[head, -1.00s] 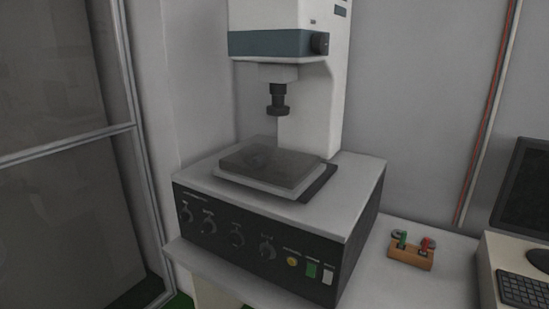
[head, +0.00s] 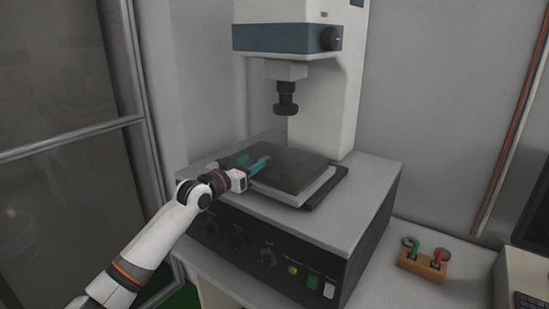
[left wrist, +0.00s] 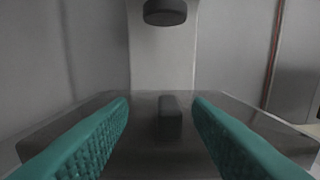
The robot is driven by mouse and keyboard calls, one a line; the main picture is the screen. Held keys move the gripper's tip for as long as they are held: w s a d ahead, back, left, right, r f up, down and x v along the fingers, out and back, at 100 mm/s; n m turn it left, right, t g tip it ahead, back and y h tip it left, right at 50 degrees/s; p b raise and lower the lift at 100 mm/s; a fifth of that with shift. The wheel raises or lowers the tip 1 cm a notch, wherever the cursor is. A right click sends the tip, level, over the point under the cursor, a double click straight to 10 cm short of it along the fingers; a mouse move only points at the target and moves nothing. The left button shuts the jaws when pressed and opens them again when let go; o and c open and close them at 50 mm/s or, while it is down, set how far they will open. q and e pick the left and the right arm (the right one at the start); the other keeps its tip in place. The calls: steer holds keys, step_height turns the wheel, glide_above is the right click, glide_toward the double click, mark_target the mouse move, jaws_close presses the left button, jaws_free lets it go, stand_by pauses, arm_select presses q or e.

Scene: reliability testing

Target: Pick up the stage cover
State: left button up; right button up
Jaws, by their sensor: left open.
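The stage cover (head: 290,168) is a dark, see-through flat box on the light stage plate (head: 290,196) of the white microscope-like machine. It also shows in the left wrist view (left wrist: 255,130). My left gripper (head: 254,163) is open at the cover's left side, its teal fingers reaching over the cover. In the left wrist view the two fingers (left wrist: 160,120) stand apart on either side of a small dark block (left wrist: 170,118) at the cover. No contact with the block shows. My right gripper is out of view.
The machine's dark lens (head: 287,103) hangs above the stage. The machine's base (head: 345,215) has knobs and buttons on its front. A small wooden holder (head: 423,264) with red and green parts stands at the right. A glass-panelled frame (head: 70,140) is at the left.

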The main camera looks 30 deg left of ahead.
mark_target(268, 157)
arm_select(q)
steer(key=shift+w+d+f, duration=0.15)
steer(key=shift+w+d, duration=0.05)
steer(key=shift+w, duration=0.8)
steer(key=w+p, duration=0.1)
steer(key=w+d, duration=0.1)
steer(key=w, duration=0.1)
steer(key=shift+w+p, duration=0.15)
steer(key=shift+p, duration=0.2)
steer(key=shift+w+f, duration=0.2)
steer(key=shift+w, duration=0.4)
steer(key=shift+s, duration=0.1)
jaws_close()
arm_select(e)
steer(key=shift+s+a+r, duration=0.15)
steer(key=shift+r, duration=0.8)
